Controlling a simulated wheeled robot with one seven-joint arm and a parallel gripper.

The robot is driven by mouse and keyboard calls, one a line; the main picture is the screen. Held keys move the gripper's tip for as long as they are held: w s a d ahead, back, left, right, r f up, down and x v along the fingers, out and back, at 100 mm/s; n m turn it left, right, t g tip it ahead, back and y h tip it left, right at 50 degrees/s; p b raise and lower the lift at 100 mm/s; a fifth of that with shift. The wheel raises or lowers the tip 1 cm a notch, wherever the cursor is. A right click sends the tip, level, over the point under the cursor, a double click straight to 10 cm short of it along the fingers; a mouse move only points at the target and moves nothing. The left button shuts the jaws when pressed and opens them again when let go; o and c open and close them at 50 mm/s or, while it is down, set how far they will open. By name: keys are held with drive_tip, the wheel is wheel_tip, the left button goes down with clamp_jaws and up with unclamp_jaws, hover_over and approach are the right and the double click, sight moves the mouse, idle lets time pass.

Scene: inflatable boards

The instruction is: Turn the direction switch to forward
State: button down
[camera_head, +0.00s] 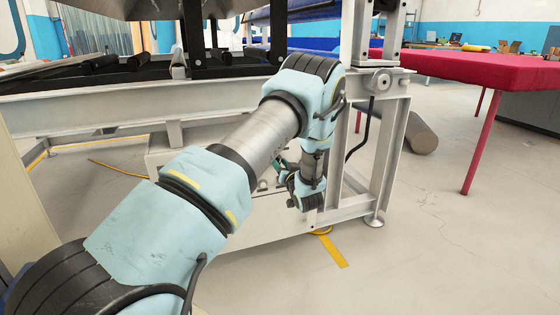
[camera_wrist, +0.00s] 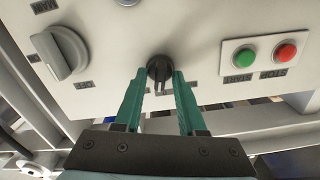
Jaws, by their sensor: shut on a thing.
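The direction switch, a small round black knob (camera_wrist: 159,69), sits on a pale control panel in the wrist view. My gripper (camera_wrist: 159,78) has two green fingers, one on each side of the knob, with their tips at it; it is shut on the knob. The knob's label is too small to read, so its setting cannot be told. In the head view my gripper (camera_head: 280,164) shows only in part at the panel (camera_head: 268,212), low on the machine frame. My arm hides the knob there.
A larger grey knob (camera_wrist: 60,52) is left on the panel. A green button (camera_wrist: 245,56) and a red button (camera_wrist: 285,52) sit to the right. In the head view, a white machine frame (camera_head: 392,150) surrounds the panel. A red table (camera_head: 470,68) stands right; open floor lies in front.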

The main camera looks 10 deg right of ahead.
drive_tip(key=m+p, duration=0.2)
drive_tip(key=m, duration=0.3)
drive_tip(key=shift+m+p, duration=0.3)
drive_tip(key=shift+m, duration=0.1)
drive_tip(key=shift+d+m, duration=0.1)
drive_tip(key=shift+m, duration=0.2)
drive_tip(key=c, duration=0.9)
unclamp_jaws()
drive_tip(key=shift+o, duration=0.2)
drive_tip(key=s+d+p, duration=0.1)
drive_tip(key=s, duration=0.9)
drive_tip(key=shift+s+d+p, duration=0.15)
drive_tip(key=shift+s+p, duration=0.2)
